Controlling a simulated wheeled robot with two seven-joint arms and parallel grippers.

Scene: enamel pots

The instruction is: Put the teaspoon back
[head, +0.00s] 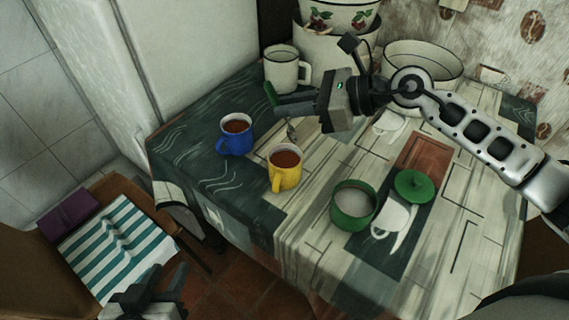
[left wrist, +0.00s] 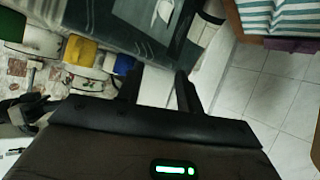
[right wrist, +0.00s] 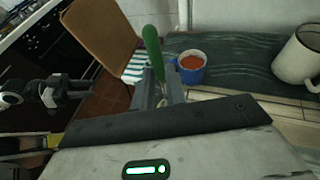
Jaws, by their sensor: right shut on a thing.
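The teaspoon has a green handle (head: 270,93), which also shows in the right wrist view (right wrist: 153,52). My right gripper (head: 284,104) is shut on it and holds it above the table, beyond the mugs. A small metal part shows below the gripper, probably the spoon's bowl. A blue mug (head: 236,138) and a yellow mug (head: 285,172), both with reddish-brown drink, stand below and nearer. A green sugar bowl (head: 353,210) stands open with pale contents; its green lid (head: 414,186) lies beside it. My left gripper (head: 160,290) is open and empty, low beyond the table's left edge.
A white mug (head: 282,68) stands behind my right gripper. Large enamel pots (head: 335,50) and a wide white basin (head: 425,60) stand at the back. A chair with a striped cloth (head: 115,250) is at the left. The table's near left corner is clear.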

